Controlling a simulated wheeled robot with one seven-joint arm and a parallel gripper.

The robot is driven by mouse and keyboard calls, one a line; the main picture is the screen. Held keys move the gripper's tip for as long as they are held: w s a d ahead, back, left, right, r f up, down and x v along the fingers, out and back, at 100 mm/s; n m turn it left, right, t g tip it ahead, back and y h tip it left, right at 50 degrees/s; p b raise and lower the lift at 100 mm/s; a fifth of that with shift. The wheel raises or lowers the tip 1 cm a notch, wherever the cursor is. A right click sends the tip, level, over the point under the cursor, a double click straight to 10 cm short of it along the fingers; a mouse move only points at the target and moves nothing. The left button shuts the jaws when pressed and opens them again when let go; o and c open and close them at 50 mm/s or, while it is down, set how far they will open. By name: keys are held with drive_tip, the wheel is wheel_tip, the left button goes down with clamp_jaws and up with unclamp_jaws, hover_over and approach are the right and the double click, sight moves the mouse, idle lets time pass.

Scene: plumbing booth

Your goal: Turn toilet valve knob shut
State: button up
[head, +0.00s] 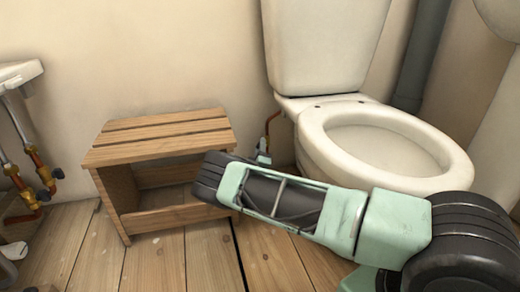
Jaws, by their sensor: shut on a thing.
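The white toilet (335,135) stands against the back wall, right of centre. A thin copper supply pipe (268,124) runs down the wall just left of it. At the pipe's lower end a small mint-green part of my gripper (263,153) shows above my forearm. My gripper is shut on the toilet valve knob there. The knob and the fingertips are mostly hidden, so I cannot see how far the knob is turned.
A wooden slatted stool (165,132) with an open shelf stands left of the toilet, close to my arm. A sink (18,73) with copper pipes and valves is at the left edge. A grey drainpipe (421,55) rises behind the toilet. Plank floor (155,262) is clear in front.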

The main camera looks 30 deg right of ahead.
drive_tip(key=o, duration=1)
drive_tip(key=p+v, duration=0.8)
drive_tip(key=v, duration=0.9)
drive_tip(key=shift+s, duration=0.2)
drive_tip(key=shift+f, duration=0.1)
